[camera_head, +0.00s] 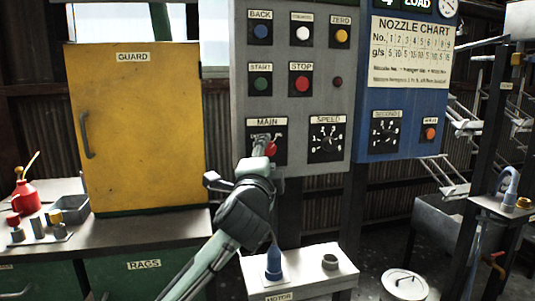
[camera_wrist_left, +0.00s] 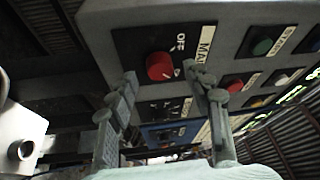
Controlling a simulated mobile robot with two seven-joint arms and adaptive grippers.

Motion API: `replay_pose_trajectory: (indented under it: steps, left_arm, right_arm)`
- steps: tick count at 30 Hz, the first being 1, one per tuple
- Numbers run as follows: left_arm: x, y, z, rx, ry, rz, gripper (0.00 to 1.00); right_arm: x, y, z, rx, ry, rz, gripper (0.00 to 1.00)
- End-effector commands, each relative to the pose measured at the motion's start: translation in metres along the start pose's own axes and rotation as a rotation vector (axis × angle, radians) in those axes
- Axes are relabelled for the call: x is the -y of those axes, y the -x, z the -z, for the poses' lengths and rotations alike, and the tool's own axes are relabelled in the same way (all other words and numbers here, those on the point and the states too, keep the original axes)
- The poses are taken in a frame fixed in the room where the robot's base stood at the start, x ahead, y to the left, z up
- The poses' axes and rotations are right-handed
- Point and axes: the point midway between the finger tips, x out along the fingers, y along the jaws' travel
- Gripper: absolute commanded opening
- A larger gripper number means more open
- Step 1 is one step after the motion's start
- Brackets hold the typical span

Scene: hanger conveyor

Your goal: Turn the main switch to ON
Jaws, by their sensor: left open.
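The main switch is a red knob (camera_head: 270,149) on a black plate under the label MAIN (camera_head: 267,122), on the grey control panel (camera_head: 286,190). My left gripper (camera_head: 262,143) is at this plate and partly hides the knob in the head view. In the left wrist view the red knob (camera_wrist_left: 159,66) shows between the tips of the two open fingers, with no clear contact. The word OFF (camera_wrist_left: 181,42) is printed beside it. I cannot tell exactly where the knob points. My right gripper is in neither view.
The SPEED dial (camera_head: 326,139) is just right of the main switch. The START (camera_head: 260,83) and STOP (camera_head: 302,83) buttons are above it. A yellow GUARD cabinet (camera_head: 135,130) stands to the left. A white motor box (camera_head: 305,268) stands below.

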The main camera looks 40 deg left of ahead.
Motion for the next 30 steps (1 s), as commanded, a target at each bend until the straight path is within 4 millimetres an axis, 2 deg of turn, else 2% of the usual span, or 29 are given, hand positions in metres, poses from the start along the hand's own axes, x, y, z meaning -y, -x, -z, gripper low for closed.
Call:
replay_pose_trajectory:
  steps: [6,12,30]
  left_arm:
    - [0.0,0.038,0.0,-0.002,0.001,-0.001,0.5]
    - [0.0,0.057,0.0,-0.001,0.001,-0.001,0.5]
    - [0.0,0.059,0.0,0.0,0.0,0.0,0.5]
  right_arm:
    - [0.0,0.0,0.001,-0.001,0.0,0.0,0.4]
    - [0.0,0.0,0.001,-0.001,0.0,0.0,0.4]
    - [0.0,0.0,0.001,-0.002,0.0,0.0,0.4]
